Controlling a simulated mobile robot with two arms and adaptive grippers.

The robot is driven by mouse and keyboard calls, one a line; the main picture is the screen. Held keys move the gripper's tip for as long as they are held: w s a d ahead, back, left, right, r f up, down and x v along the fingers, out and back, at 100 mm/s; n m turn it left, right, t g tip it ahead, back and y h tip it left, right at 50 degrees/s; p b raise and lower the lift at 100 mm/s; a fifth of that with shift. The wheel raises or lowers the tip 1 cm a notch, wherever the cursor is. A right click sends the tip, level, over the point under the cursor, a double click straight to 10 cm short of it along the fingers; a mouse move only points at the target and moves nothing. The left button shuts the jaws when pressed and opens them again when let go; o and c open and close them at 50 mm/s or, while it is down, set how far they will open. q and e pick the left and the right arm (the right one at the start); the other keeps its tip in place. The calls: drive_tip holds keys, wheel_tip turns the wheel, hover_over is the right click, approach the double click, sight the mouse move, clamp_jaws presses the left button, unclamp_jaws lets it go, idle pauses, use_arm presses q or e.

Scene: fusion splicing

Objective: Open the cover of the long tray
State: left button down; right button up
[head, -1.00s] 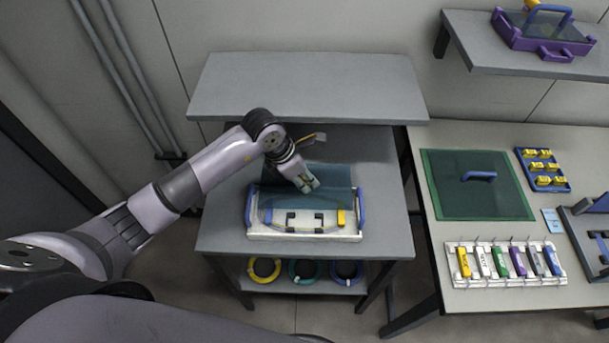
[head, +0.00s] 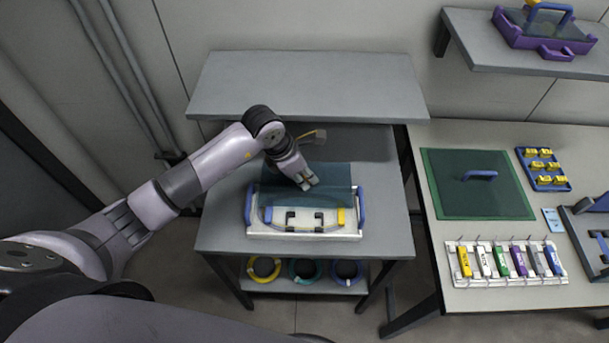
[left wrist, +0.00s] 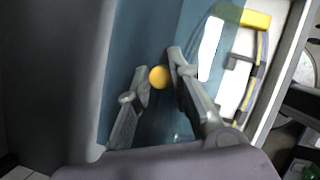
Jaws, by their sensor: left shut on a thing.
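The long tray (head: 262,234) is white with blue end handles and stands on the grey table. Its see-through teal cover (head: 335,176) is raised off the front of the tray and reaches back past it, so the white inside shows. My left gripper (head: 307,184) is at the cover. In the left wrist view its fingertips (left wrist: 158,73) are shut on a small yellow knob (left wrist: 159,77), with the teal cover around it. The tray's white inside (left wrist: 233,75) shows to the right there. My right gripper is not in view.
A grey shelf (head: 305,85) is behind the tray. Cable coils (head: 303,270) lie on the lower shelf. On the right table are a green flat cover (head: 470,200), a rack of colored modules (head: 505,280) and a blue tray (head: 530,181). A purple case (head: 545,40) sits on the upper shelf.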

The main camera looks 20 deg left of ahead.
use_arm(q)
drive_tip(key=shift+w+a+f+b, duration=0.15)
drive_tip(key=shift+w+a+b, duration=0.1)
drive_tip(key=shift+w+b, duration=0.5)
drive_tip(key=shift+w, duration=0.2)
drive_tip(key=c, duration=1.5)
unclamp_jaws()
drive_tip(key=shift+o, duration=0.2)
drive_tip(key=shift+s, duration=0.1)
drive_tip(key=shift+p, duration=0.3)
